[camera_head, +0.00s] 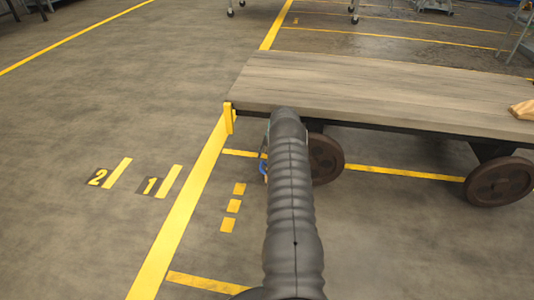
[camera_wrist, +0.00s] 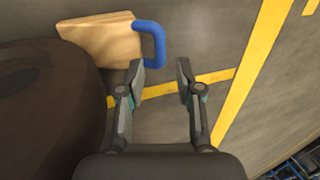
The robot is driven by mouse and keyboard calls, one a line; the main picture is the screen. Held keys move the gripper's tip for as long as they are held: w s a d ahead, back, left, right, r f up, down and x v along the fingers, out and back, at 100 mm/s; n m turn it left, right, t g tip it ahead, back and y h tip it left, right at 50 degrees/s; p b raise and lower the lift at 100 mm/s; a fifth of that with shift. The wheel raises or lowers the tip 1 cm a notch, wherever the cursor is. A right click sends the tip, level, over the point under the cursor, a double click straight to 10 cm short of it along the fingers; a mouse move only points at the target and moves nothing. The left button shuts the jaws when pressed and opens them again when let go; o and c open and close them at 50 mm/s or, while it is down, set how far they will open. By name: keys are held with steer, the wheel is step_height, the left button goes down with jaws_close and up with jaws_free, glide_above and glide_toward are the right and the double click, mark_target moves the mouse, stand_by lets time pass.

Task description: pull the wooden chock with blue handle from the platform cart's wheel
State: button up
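The platform cart (camera_head: 350,85) has a grey wooden deck and dark wheels. Its near left wheel (camera_head: 326,158) shows partly behind my arm, and a dark wheel (camera_wrist: 45,110) fills the left of the wrist view. The wooden chock (camera_wrist: 100,38) lies on the floor at the top of the wrist view, beside that wheel. Its blue handle (camera_wrist: 155,42) sticks out to the right. In the head view only a bit of the blue handle (camera_head: 263,165) shows left of my arm.
A yellow post (camera_head: 229,118) stands at the cart's left corner. Another near wheel (camera_head: 499,182) is at the right. A wooden piece (camera_head: 522,109) lies on the deck's right edge. The floor left of the cart is free, with painted yellow lines (camera_head: 178,225).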

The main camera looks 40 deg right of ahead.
mark_target(261, 164)
steer(key=shift+x, duration=2.95)
jaws_close()
steer(key=shift+w, duration=0.1)
